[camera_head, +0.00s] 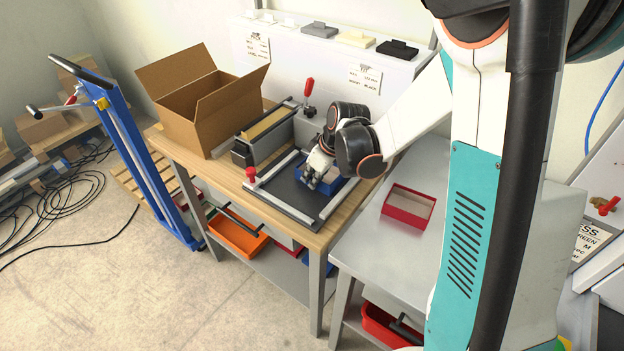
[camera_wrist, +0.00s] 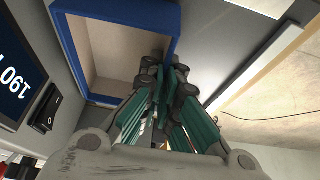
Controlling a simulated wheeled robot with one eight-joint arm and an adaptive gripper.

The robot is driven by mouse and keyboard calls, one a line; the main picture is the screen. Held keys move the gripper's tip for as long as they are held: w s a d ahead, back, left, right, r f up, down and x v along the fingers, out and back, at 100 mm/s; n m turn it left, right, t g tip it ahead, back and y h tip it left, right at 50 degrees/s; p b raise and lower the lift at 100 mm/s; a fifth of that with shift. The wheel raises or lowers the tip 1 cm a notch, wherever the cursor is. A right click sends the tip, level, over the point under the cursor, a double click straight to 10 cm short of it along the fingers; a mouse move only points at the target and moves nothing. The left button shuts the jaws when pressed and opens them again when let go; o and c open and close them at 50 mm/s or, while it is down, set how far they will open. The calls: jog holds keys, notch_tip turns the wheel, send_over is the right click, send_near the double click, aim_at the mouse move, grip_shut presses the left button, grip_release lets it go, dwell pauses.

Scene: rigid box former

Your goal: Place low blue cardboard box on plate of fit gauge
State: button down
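The low blue cardboard box (camera_head: 335,187) is open-topped with a pale inside. In the head view it is at the back right of the fit gauge's dark plate (camera_head: 288,197), partly hidden by my gripper (camera_head: 318,178). I cannot tell whether its base touches the plate. In the wrist view the box (camera_wrist: 66,40) fills the upper left. My gripper's fingertips (camera_wrist: 165,68) are close together, one inside the box and one outside, with its wall between them. The fit gauge has light rails along its sides and a display reading 190 (camera_wrist: 18,75).
A red box (camera_head: 409,206) lies on the grey table (camera_head: 375,245) at right. A large open carton (camera_head: 205,105) and a grey former-like block (camera_head: 265,133) stand behind the gauge. A red knob (camera_head: 251,174) is at the gauge's left corner. A red-handled clamp (camera_head: 308,90) stands behind.

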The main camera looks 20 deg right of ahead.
jog(key=shift+f, duration=0.1)
jog(key=c, duration=1.8)
grip_release()
jog(key=p+v, duration=0.4)
jog(key=v, duration=0.8)
jog(key=s+a+r+m+t+h, duration=0.1)
jog(key=s+r+m, duration=0.2)
jog(key=s, duration=0.6)
jog(key=s+a+r+m+t+h, duration=0.1)
jog(key=s+r+m+t, duration=0.1)
jog(key=s+r+m, duration=0.2)
jog(key=shift+s+a+r+t, duration=0.3)
jog(key=shift+s+r, duration=1.6)
jog(key=shift+s, duration=1.3)
